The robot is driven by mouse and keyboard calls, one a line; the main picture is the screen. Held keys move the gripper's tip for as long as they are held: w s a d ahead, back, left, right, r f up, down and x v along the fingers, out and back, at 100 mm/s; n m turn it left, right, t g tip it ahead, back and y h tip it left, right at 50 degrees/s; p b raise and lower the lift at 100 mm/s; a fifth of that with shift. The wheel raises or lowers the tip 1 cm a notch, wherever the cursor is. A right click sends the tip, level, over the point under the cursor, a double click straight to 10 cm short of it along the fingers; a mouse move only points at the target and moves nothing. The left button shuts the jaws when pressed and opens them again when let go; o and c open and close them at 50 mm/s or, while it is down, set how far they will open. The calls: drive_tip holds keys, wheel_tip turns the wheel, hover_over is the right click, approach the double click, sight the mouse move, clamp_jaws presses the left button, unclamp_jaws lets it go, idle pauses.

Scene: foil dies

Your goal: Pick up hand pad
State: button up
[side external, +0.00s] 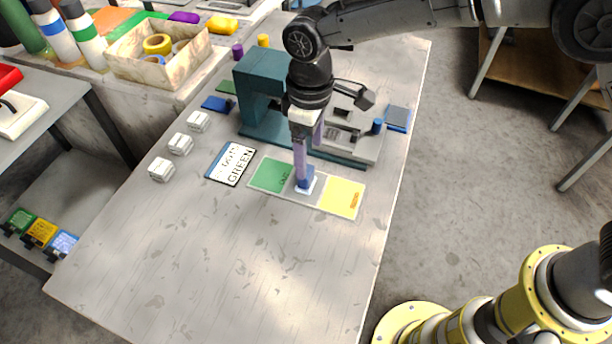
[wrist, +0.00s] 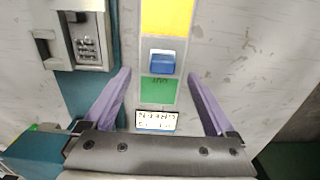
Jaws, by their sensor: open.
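A small blue block with a pale base, which looks like the hand pad (side external: 306,186), stands on the strip mat between its green and yellow areas. It also shows in the wrist view (wrist: 161,62), between the yellow and green patches. My gripper (side external: 303,176) points down over the strip, with its purple fingers close to the pad in the side view. In the wrist view my gripper (wrist: 159,74) is open, one finger on each side of the pad, with visible gaps. I cannot tell the exact height of the fingertips.
A teal press machine (side external: 262,85) stands just behind. A sign reading GREEN (side external: 231,163) lies left of the green area (side external: 271,175); the yellow area (side external: 342,197) is on the right. Several white blocks (side external: 180,144) line the left. The front tabletop (side external: 230,255) is clear.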

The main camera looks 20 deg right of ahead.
drive_tip(key=f, duration=0.7)
drive_tip(key=shift+a+f, duration=0.1)
drive_tip(key=shift+a, duration=0.2)
clamp_jaws()
